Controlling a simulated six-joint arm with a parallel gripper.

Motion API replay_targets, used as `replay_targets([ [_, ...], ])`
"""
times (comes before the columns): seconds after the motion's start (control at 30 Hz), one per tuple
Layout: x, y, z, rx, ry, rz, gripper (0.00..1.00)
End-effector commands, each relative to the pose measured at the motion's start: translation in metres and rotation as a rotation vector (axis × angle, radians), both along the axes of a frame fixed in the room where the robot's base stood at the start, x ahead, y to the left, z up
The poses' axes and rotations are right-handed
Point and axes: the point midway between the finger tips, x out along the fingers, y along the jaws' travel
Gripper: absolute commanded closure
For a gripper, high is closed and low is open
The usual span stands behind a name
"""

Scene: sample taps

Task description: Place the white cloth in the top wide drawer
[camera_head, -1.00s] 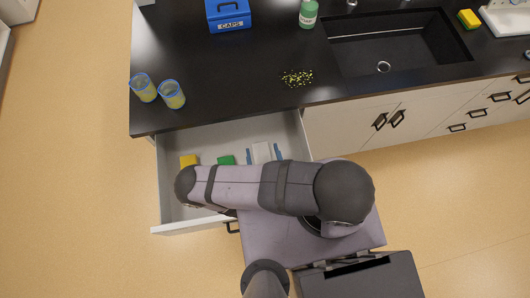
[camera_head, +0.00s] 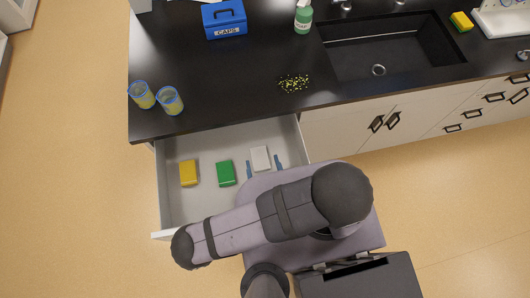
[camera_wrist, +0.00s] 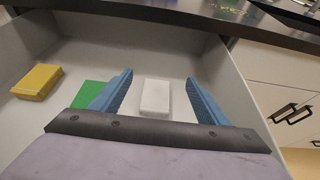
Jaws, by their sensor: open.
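The white cloth (camera_head: 260,158) is a small folded block. It lies on the floor of the open wide drawer (camera_head: 200,218), at the right end of a row with a green block and a yellow block. In the wrist view the white cloth (camera_wrist: 155,97) shows between the fingers of my gripper (camera_wrist: 158,92). My gripper (camera_head: 264,168) is open, its blue fingers on either side of the cloth and apart from it. The drawer's walls also show in the wrist view (camera_wrist: 120,38).
A green block (camera_head: 226,173) and a yellow block (camera_head: 188,173) lie in the drawer left of the cloth. Two beakers (camera_head: 156,98), a blue caps box (camera_head: 224,19), a green bottle (camera_head: 303,18) and yellow-black granules (camera_head: 294,83) are on the black counter by the sink (camera_head: 390,50).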

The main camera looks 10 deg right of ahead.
Motion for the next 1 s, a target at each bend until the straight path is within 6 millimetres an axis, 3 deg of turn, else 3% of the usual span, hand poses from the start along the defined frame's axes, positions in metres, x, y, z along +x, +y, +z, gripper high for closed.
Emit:
replay_targets([
  [0.17,0.003,0.001,0.009,0.017,-0.014,-0.057,0.31],
  [0.37,0.016,-0.005,0.047,0.075,-0.069,-0.311,0.31],
  [0.63,0.023,-0.047,0.125,0.202,-0.133,-0.921,0.31],
  [0.8,0.008,-0.075,0.164,0.314,-0.13,-1.312,0.31],
  [1.0,-0.017,-0.093,0.2,0.503,-0.095,-1.752,0.31],
])
